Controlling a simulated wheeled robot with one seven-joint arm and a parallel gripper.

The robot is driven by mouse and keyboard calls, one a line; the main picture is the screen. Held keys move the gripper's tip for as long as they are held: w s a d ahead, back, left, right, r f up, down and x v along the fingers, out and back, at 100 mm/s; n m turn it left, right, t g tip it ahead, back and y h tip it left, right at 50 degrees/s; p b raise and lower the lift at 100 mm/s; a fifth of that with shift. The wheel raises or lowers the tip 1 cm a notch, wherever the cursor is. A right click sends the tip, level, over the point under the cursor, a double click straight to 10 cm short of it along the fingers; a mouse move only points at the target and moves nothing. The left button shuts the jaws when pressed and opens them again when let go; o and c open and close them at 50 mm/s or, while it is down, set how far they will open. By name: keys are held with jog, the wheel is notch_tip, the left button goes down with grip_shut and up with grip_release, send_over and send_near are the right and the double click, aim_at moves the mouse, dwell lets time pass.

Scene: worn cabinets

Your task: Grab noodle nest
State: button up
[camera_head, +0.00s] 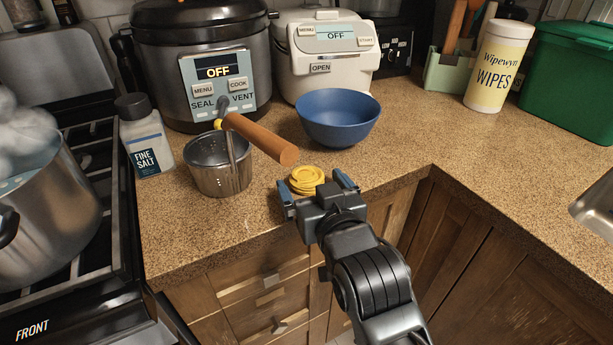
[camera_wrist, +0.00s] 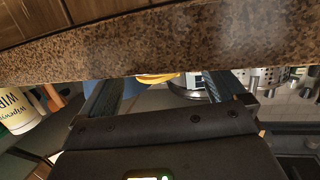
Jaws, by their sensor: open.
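The noodle nest (camera_head: 307,179) is a yellow coil lying on the speckled counter near its front edge, in front of the blue bowl. My gripper (camera_head: 314,187) is open and empty at the counter's front edge, with its two blue-tipped fingers pointing toward the nest, one to each side of it in the picture. In the wrist view, which looks upside down, only a thin yellow strip of the nest (camera_wrist: 157,78) shows between the fingers (camera_wrist: 160,90). The counter edge (camera_wrist: 160,40) hides the rest.
A perforated metal strainer cup (camera_head: 218,170) with a wooden handle (camera_head: 260,140) stands left of the nest. The blue bowl (camera_head: 338,120) is just behind it. A salt bottle (camera_head: 146,140) and steaming pot (camera_head: 45,210) are further left. The counter to the right (camera_head: 430,130) is clear.

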jog(key=shift+x, duration=0.9)
jog(key=c, duration=1.1)
jog(key=shift+r, duration=0.15)
